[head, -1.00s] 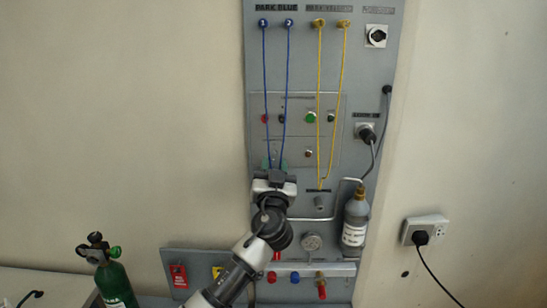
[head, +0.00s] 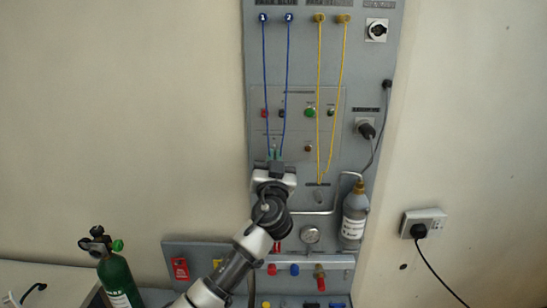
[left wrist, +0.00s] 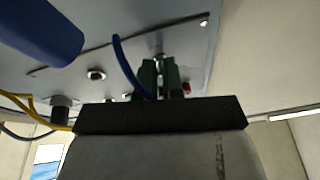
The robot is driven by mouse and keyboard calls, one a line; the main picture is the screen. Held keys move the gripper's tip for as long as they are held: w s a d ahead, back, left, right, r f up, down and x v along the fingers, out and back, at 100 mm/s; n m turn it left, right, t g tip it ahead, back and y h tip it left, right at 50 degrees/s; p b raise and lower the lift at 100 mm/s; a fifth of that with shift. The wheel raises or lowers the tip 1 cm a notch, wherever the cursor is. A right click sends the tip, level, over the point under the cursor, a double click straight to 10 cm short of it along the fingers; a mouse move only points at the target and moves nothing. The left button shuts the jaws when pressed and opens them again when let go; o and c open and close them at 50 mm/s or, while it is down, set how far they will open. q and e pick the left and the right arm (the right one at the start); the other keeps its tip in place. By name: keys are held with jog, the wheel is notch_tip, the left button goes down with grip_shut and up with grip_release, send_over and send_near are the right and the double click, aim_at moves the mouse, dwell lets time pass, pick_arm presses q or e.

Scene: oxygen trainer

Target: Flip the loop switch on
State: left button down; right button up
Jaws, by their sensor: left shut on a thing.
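The grey panel (head: 335,210) stands upright against the wall. My left gripper (head: 275,154) is at its lower middle, between the lower ends of two blue cords. Its green fingertips also show close together in the left wrist view (left wrist: 159,76), shut on a small metal lever, which I take to be the loop switch (left wrist: 158,57). The fingers hide most of it, so I cannot tell its position. My right gripper is not in view.
Blue cords (head: 264,80) and yellow cords (head: 320,80) hang down the panel. A grey bottle (head: 355,212) and a pressure gauge (head: 310,235) are lower right of the gripper. A green cylinder (head: 118,278) stands at the lower left.

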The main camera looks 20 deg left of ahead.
pick_arm(q)
jog(key=shift+r+g+h+p, duration=0.5)
jog(key=shift+g+p, duration=0.45)
jog(key=shift+g, duration=0.6)
jog(key=shift+r+g+h+p, duration=0.5)
jog(key=shift+g+p, duration=0.45)
jog(key=shift+g, duration=0.55)
jog(key=shift+r+g+h+p, duration=0.45)
jog(key=shift+g+p, duration=0.5)
jog(key=shift+g, duration=0.6)
jog(key=shift+r, duration=0.1)
jog(key=c, duration=1.3)
grip_release()
jog(key=shift+o, duration=0.2)
